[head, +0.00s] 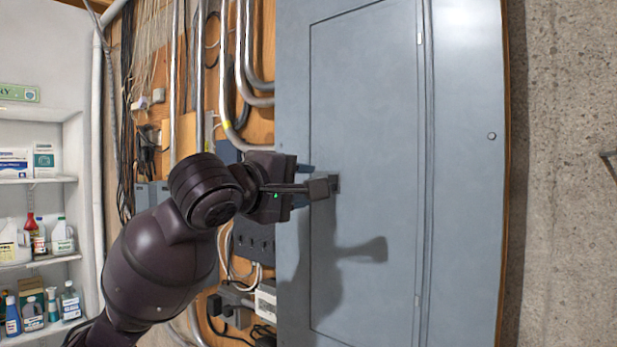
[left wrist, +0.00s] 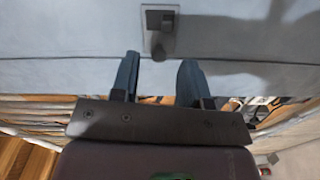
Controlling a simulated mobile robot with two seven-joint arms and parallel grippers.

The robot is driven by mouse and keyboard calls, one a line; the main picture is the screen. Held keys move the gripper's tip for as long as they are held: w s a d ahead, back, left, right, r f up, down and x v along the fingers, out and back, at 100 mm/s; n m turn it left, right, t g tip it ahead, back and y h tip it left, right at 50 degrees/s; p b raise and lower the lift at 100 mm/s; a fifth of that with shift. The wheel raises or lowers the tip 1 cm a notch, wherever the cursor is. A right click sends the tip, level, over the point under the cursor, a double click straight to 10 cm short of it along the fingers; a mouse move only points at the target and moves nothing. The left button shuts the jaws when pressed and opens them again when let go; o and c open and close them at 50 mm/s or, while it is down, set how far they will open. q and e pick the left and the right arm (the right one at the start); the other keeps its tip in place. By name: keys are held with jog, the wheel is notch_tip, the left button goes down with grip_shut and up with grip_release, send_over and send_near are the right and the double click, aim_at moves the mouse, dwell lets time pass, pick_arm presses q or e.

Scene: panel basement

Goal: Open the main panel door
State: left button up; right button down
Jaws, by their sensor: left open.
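The grey main panel door (head: 365,120) is a tall inset rectangle in the grey panel box. It looks shut, with hinges along its right edge. Its small latch (left wrist: 159,32) shows in the left wrist view, set in a light plate with dark parts. In the head view my gripper mostly hides the latch. My left gripper (head: 322,186) is at the left edge of the door, by the latch. In the left wrist view its two blue-grey fingers (left wrist: 157,82) are apart, with the latch just ahead between them. Nothing is held. My right gripper is not in view.
Metal conduits (head: 240,70) and cables run on the wooden board left of the panel. White shelves (head: 40,180) with bottles stand at the far left. A concrete wall (head: 565,180) is at the right. The space before the door's right side is clear.

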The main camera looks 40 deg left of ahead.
pick_arm(q)
jog(key=shift+w+d, duration=0.1)
jog(key=shift+w, duration=1.15)
grip_shut()
